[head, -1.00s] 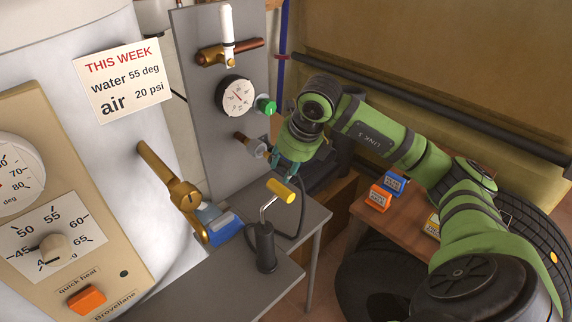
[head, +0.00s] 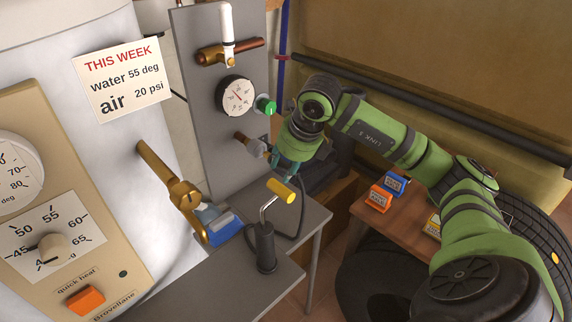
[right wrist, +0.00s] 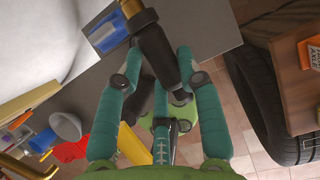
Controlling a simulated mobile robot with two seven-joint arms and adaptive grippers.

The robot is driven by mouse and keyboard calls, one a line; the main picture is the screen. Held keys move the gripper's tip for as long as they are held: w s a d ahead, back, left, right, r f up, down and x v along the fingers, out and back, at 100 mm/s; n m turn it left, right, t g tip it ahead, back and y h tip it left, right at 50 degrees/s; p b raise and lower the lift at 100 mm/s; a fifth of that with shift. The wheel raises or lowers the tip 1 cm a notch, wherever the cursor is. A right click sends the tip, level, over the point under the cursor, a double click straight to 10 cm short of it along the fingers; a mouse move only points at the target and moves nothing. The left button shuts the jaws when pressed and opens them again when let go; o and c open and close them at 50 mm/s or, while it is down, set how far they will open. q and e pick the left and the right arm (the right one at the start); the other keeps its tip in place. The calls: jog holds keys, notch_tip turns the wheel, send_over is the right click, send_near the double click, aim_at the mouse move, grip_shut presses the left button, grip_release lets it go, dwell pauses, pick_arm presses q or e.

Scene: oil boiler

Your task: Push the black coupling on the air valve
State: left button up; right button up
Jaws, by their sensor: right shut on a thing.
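The air valve (head: 242,137) is a copper-coloured stub low on the grey upright panel, below the gauge (head: 237,95) and green knob (head: 265,104). The right wrist view shows the black coupling (right wrist: 157,52), a dark cylinder with a brass-coloured end, between the gripper's teal fingers. The gripper is shut on it. In the head view the fingers hide most of the coupling. Whether it touches the valve stub I cannot tell. My left gripper is out of view.
A pump with a yellow handle (head: 283,190) stands on the grey table (head: 200,278); a dark hose rises from it toward my gripper. A blue object (head: 224,231) and brass tap (head: 186,196) are left of it. A brown table (head: 404,218) and tyres are at right.

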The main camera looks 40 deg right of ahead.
jog(key=shift+w, duration=0.2)
jog(key=shift+w+a+p, duration=0.2)
jog(key=shift+w+p, duration=0.6)
jog(key=shift+w, duration=0.95)
jog(key=o, duration=1.2)
jog(key=shift+o, duration=0.2)
jog(key=v, duration=1.2)
jog(key=shift+r, duration=0.1)
